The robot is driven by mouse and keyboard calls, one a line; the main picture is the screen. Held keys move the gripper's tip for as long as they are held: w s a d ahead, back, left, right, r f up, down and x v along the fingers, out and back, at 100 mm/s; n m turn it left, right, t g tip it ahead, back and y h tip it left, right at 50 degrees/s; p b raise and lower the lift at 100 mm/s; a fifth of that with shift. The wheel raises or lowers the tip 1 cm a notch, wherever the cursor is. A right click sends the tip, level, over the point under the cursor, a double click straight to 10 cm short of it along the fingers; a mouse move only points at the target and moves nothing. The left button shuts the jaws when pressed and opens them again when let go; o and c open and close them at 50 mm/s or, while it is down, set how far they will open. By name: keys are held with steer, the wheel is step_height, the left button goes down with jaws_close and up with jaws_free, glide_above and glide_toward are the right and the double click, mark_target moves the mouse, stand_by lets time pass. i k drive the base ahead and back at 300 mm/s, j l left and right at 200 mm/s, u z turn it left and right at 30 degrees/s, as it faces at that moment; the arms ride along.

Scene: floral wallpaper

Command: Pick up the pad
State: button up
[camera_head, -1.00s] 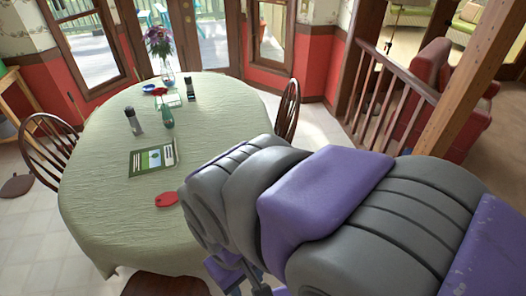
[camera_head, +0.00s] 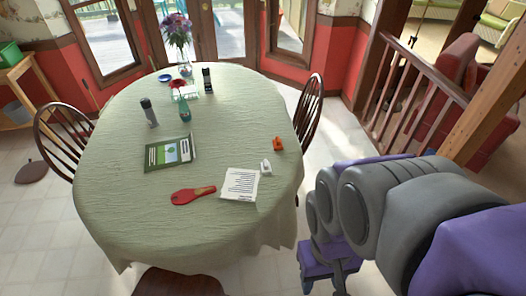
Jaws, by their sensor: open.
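A white pad (camera_head: 240,185) with lines of dark print lies flat near the front right edge of the table (camera_head: 130,215). A flat dark green-framed item (camera_head: 169,153) with a green and white face lies further left; I cannot tell if it is a pad too. My gripper (camera_head: 327,272) is low at the right of the table, off its edge, with its purple parts partly hidden by my arm. It is open and apart from the white pad.
A red paddle (camera_head: 190,195) lies left of the white pad, a small white item (camera_head: 265,167) and an orange item (camera_head: 278,144) to its right. Bottles and a flower vase (camera_head: 185,70) stand further back. Chairs (camera_head: 311,108) flank the table.

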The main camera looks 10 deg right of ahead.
mark_target(265, 166)
steer(key=u, duration=1.4)
steer(key=z, duration=1.4)
steer(key=i+z, duration=0.3)
steer(key=i+j+z, duration=0.25)
steer(key=i, duration=0.2)
steer(key=i+j+z, duration=0.15)
steer(key=i+z, duration=0.15)
steer(key=i, duration=0.05)
